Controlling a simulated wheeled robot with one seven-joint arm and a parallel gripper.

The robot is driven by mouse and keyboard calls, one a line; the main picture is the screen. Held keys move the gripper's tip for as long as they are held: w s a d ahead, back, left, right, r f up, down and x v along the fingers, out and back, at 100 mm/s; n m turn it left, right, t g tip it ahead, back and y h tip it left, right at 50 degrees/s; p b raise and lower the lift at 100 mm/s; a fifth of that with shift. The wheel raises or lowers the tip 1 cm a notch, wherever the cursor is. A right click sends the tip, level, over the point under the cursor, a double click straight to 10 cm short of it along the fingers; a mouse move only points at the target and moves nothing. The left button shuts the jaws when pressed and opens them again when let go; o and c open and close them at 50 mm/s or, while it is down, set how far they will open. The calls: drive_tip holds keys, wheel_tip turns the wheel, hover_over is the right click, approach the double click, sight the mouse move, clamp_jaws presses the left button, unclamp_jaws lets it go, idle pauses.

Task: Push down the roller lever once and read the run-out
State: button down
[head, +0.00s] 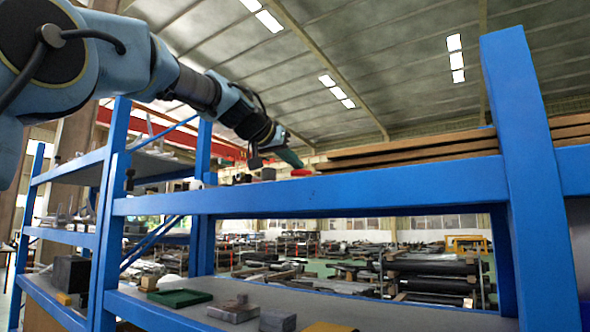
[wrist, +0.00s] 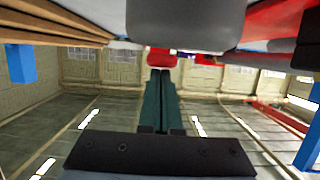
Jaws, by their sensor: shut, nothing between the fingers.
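My gripper (head: 297,163) is over the top shelf of the blue rack in the head view, its teal fingers pointing right and slightly down. In the wrist view the fingers of my gripper (wrist: 160,73) are together, with nothing between them. A small red object (head: 302,172) sits on the top shelf close to the fingertips. It also shows just beyond the tips in the wrist view (wrist: 162,59); I cannot tell whether they touch. No roller lever or run-out reading can be made out clearly; I cannot tell if the red object is part of the lever.
Small dark blocks (head: 268,174) stand on the top shelf left of the red object. Long brown boards (head: 415,153) lie to its right. The blue rack's front beam (head: 330,194) and right upright (head: 530,180) are near. A lower shelf holds a green tray (head: 180,298) and blocks.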

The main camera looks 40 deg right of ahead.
drive_tip(key=shift+f, duration=0.6)
drive_tip(key=a+r, duration=0.2)
drive_tip(key=a, duration=0.1)
drive_tip(key=s+a+r, duration=0.1)
drive_tip(key=a+r, duration=0.1)
drive_tip(key=a, duration=0.1)
drive_tip(key=s+a+r, duration=0.1)
drive_tip(key=a+r, duration=0.1)
drive_tip(key=a, duration=0.1)
drive_tip(key=shift+s+a, duration=0.2)
drive_tip(key=shift+s, duration=0.05)
drive_tip(key=shift+s+a+r+b, duration=0.15)
drive_tip(key=shift+a+r+b, duration=0.05)
drive_tip(key=shift+a+b, duration=0.15)
drive_tip(key=shift+a, duration=0.1)
idle(0.6)
